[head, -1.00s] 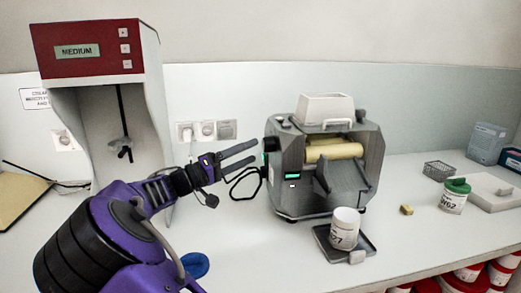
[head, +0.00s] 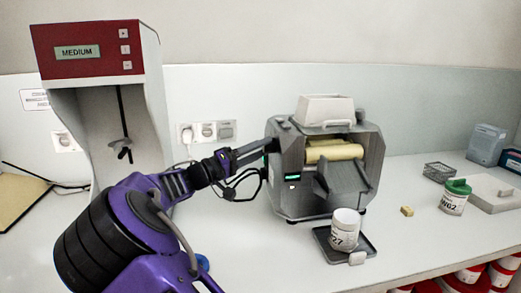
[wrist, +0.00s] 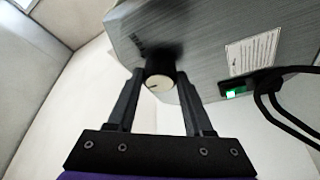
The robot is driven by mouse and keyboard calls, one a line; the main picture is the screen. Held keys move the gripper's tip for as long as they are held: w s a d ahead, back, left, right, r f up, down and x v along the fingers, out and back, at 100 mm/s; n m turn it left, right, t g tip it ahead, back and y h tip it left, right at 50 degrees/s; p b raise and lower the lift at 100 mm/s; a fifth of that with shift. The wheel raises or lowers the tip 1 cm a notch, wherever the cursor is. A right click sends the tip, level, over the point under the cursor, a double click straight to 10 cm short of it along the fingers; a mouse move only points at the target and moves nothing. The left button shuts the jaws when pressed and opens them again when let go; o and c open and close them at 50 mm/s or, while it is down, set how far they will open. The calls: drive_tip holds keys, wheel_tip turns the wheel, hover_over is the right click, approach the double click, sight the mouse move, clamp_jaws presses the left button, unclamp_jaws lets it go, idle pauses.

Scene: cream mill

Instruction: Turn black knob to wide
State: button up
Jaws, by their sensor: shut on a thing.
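The mill (head: 290,203) is a grey machine with pale rollers on the bench. My gripper (head: 268,147) reaches its left side near the top. In the wrist view, the black knob (wrist: 158,83) has a pale round face with a short dark mark, and it sticks out from the mill's side panel (wrist: 205,50). My gripper's fingers (wrist: 160,78) lie on either side of the knob and are shut on it. The setting labels by the knob are too dark and blurred to read. In the head view, the fingers hide the knob.
A green-lit switch (wrist: 235,92) and a black cable (wrist: 272,100) sit right of the knob. A white jar (head: 345,222) stands on a dark tray (head: 325,240) before the mill. A red-topped machine (head: 88,50) reading MEDIUM stands left.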

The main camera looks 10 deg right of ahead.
clamp_jaws()
drive_tip(key=shift+r+n+p, duration=0.15)
drive_tip(key=shift+n+p, duration=0.15)
drive_tip(key=shift+p, duration=0.05)
drive_tip(key=shift+r+n+g+y+p, duration=0.15)
drive_tip(key=shift+n+y+p, duration=0.5)
drive_tip(key=shift+n+p, duration=1.15)
drive_tip(key=shift+r+n+g+y+p, duration=0.1)
drive_tip(key=shift+n+y+p, duration=0.6)
drive_tip(key=shift+n+p, duration=1.1)
drive_tip(key=shift+r+n+g+y+p, duration=0.15)
drive_tip(key=shift+n+y+p, duration=0.5)
drive_tip(key=shift+n+p, duration=1.15)
drive_tip(key=shift+f, duration=0.1)
drive_tip(key=o, duration=1)
unclamp_jaws()
